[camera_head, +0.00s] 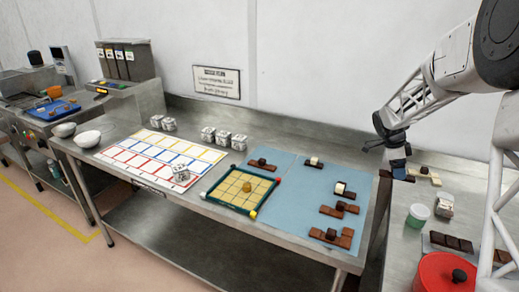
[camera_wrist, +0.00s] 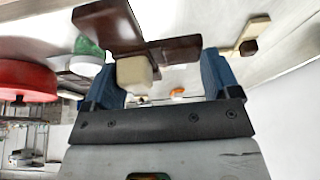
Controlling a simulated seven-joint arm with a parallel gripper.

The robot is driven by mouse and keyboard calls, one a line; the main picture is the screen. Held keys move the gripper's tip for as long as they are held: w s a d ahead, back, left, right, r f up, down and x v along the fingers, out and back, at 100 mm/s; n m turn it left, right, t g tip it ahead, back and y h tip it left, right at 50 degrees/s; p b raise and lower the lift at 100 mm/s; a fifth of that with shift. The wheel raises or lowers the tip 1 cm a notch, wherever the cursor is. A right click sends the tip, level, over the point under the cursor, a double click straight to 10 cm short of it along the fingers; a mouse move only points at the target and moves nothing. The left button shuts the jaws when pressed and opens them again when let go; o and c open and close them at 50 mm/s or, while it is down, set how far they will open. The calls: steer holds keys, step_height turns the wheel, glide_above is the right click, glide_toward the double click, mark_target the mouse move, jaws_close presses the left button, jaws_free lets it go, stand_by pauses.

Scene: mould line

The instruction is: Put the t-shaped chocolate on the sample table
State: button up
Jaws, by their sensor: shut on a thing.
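My gripper (camera_head: 398,168) is over the right-hand steel counter in the head view. In the wrist view its blue fingers (camera_wrist: 160,80) are shut on a dark brown chocolate (camera_wrist: 125,25) made of bars meeting in a T-like shape, with a cream cube (camera_wrist: 134,74) on it. In the head view only small dark ends of this piece (camera_head: 385,173) show beside the fingers. I cannot tell which surface is the sample table; no label for it is readable.
Several chocolates lie on the blue mat (camera_head: 300,205) beside a yellow grid tray (camera_head: 241,188).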

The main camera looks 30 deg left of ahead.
steer(key=s+a, duration=0.5)
steer(key=s+a+f, duration=0.1)
steer(key=s+a, duration=0.3)
steer(key=s, duration=0.1)
steer(key=s+a, duration=0.5)
steer(key=shift+s+a+f, duration=0.15)
steer(key=shift+a, duration=0.15)
steer(key=shift+m, duration=0.5)
steer(key=s+a, duration=0.2)
steer(key=s, duration=0.4)
steer(key=s+a+f, duration=0.1)
steer(key=s+a, duration=0.2)
steer(key=s, duration=0.3)
steer(key=s+a, duration=0.2)
steer(key=s, duration=0.3)
steer(key=shift+s+a+f, duration=0.4)
steer(key=shift+w, duration=0.1)
glide_above(298, 201)
steer(key=a, duration=0.1)
steer(key=shift+a+f, duration=0.1)
steer(key=shift+f, duration=0.65)
steer(key=shift+f, duration=0.1)
steer(key=shift+f, duration=1.7)
steer(key=o, duration=1)
steer(key=shift+f, duration=0.1)
steer(key=shift+o, duration=0.2)
